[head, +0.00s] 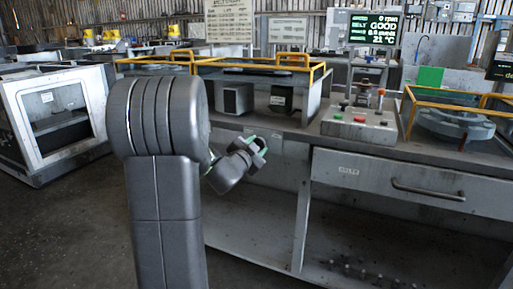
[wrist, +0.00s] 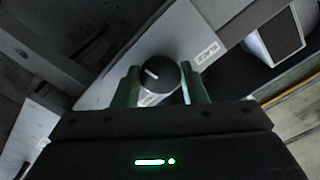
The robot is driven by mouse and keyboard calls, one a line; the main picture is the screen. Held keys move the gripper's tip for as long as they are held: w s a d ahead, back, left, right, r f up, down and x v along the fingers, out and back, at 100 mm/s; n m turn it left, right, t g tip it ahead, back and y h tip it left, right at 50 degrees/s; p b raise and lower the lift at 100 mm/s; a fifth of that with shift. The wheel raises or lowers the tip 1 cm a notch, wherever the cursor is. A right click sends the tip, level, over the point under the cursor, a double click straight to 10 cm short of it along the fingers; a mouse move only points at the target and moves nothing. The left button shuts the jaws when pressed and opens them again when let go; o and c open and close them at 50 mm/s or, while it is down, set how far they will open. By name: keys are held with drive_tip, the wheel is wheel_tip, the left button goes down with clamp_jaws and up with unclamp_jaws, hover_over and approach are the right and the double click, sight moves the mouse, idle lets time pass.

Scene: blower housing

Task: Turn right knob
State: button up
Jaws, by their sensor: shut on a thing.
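A round black knob (wrist: 160,76) with a white pointer line sits on a light grey panel (wrist: 185,30) in the wrist view. The pointer line is tilted toward the upper left. The green fingers of my gripper (head: 257,147) are on both sides of the knob, shut on it. In the head view, my gripper is at the front face of the bench, and the knob is hidden there by the gripper and arm.
A white label (wrist: 207,53) is beside the knob. The bench (head: 262,127) has yellow rails (head: 255,67) on top. To the right are a control box with buttons (head: 358,125) and a drawer with a handle (head: 428,190). A display (head: 374,27) reads GOOD. Open floor lies at left.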

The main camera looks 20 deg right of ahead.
drive_tip(key=o, duration=1)
drive_tip(key=shift+c, duration=0.2)
drive_tip(key=shift+a, duration=0.1)
drive_tip(key=p+v, duration=0.2)
drive_tip(key=v, duration=1.1)
drive_tip(key=shift+s+a, duration=0.2)
drive_tip(key=shift+s, duration=0.1)
drive_tip(key=shift+w+d, duration=0.1)
drive_tip(key=shift+d, duration=0.05)
drive_tip(key=b+x, duration=0.2)
drive_tip(key=x, duration=1.1)
drive_tip(key=shift+w+d, duration=0.15)
drive_tip(key=shift+w, duration=0.1)
